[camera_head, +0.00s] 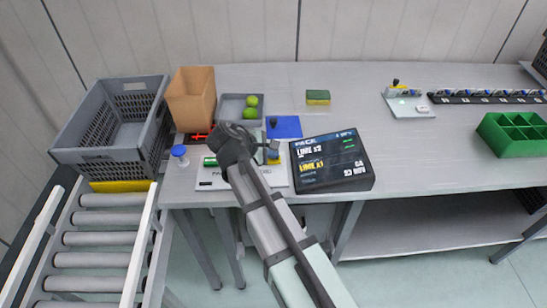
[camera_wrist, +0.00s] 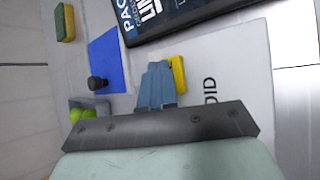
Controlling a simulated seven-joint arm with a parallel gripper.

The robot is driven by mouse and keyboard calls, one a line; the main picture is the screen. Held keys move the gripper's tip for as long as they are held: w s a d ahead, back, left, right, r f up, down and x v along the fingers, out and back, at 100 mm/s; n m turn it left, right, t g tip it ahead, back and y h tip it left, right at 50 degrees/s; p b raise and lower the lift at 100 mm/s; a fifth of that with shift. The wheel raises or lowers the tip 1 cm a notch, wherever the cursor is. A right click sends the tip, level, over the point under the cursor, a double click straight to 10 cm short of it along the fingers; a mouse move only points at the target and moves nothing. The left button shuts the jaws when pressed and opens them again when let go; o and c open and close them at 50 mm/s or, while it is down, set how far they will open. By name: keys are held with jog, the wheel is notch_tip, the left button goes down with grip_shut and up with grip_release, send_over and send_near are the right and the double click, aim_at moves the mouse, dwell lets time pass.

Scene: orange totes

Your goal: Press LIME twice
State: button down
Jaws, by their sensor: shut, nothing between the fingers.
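The black screen panel (camera_head: 331,160) stands on the bench just right of my gripper. My gripper (camera_head: 272,152) hangs over the white board (camera_head: 212,178), beside the panel's left edge. In the wrist view my gripper (camera_wrist: 156,72) is shut and empty, apart from the panel. A yellow block (camera_wrist: 179,72) lies right beside the fingertips.
A grey tray (camera_head: 229,111) holds green round fruit (camera_head: 251,106). A blue mat (camera_head: 285,126), a sponge (camera_head: 318,97) and a brown box (camera_head: 191,99) lie behind my gripper. A grey crate (camera_head: 75,158) is left, a green divided bin (camera_head: 510,145) right.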

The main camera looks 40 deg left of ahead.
jog(key=shift+r, duration=0.85)
jog(key=shift+r, duration=0.1)
jog(key=shift+r, duration=2.4)
dwell(0.7)
notch_tip(320, 180, up, 4)
jog(key=shift+f, duration=0.1)
dwell(0.3)
jog(key=shift+f, duration=0.1)
send_over(271, 160)
jog(key=shift+d+f, duration=0.1)
jog(key=shift+f, duration=4.2)
